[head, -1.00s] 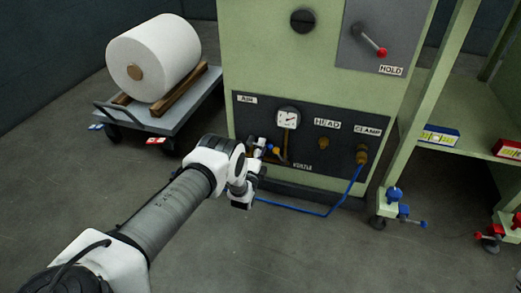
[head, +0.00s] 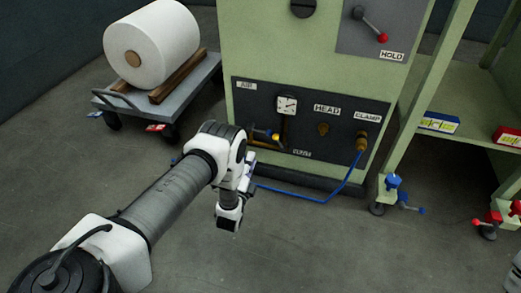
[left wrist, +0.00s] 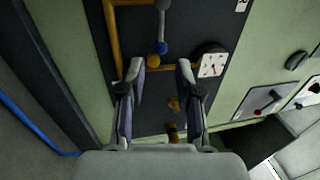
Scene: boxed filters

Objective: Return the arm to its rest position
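My left arm (head: 165,205) reaches from the lower left of the head view toward the dark panel of the green machine. Its gripper (head: 249,168) is mostly hidden behind the wrist there. In the left wrist view, the two fingers of the left gripper (left wrist: 160,78) are apart with nothing between them. They point at the panel and appear clear of it. A blue-tipped valve handle (left wrist: 162,47) and the gauge (left wrist: 212,64) show beyond the fingertips. My right gripper is not seen.
The green machine (head: 320,30) stands ahead, with a blue hose (head: 320,200) running from its clamp fitting (head: 362,141). A cart (head: 190,100) with a large white roll (head: 150,45) stands left. A green shelf (head: 470,110) holds blue and red boxes.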

